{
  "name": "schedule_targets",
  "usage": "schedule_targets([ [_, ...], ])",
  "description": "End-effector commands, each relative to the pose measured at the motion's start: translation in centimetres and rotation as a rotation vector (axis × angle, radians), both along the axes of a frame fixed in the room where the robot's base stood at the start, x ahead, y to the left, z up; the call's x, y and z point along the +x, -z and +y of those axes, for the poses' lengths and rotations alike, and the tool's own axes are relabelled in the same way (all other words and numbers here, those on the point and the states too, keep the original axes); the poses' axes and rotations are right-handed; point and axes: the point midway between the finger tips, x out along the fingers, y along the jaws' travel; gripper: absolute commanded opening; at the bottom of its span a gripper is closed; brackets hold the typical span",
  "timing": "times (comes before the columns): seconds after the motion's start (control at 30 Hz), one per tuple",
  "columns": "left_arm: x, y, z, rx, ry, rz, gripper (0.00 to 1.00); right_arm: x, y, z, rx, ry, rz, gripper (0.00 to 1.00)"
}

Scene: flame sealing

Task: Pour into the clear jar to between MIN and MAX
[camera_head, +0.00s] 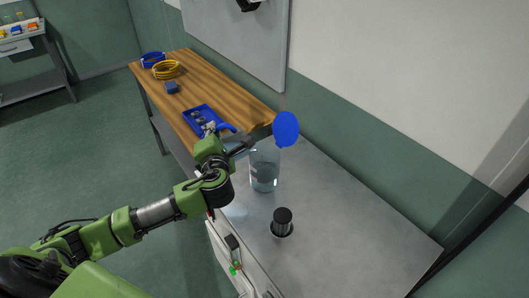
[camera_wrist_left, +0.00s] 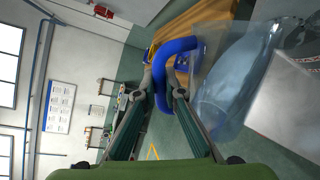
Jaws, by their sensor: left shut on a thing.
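My left gripper (camera_head: 238,148) is shut on the blue handle (camera_head: 225,128) of a see-through jug. In the wrist view the handle (camera_wrist_left: 163,62) is between my fingers, with the jug's clear body (camera_wrist_left: 225,85) to its right. A blue disc (camera_head: 286,129) shows right of the gripper, above the jar; whether it is the jug's lid or base I cannot tell. The clear jar (camera_head: 264,172) stands upright on the grey bench, with bluish liquid in its lower part. My right gripper is not in view.
A black-topped item (camera_head: 282,220) stands on the grey bench (camera_head: 345,235), nearer than the jar. The bench's right side is clear. Beyond, a wooden table (camera_head: 195,80) holds a blue tray (camera_head: 203,110), a yellow coil (camera_head: 166,69) and a blue coil (camera_head: 153,59). A wall borders the bench.

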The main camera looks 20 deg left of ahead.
Motion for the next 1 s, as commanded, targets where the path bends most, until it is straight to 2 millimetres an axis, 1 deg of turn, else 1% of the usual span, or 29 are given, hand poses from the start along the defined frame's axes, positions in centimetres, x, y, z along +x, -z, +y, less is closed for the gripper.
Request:
schedule_targets([
  [0.03, 0.07, -0.28, 0.00, 0.003, 0.000, -0.004, 0.00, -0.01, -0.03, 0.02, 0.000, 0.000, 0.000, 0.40],
  [1.0, 0.33, -0.65, -0.31, 0.030, 0.000, 0.019, 0.00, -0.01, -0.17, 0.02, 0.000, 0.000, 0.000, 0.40],
])
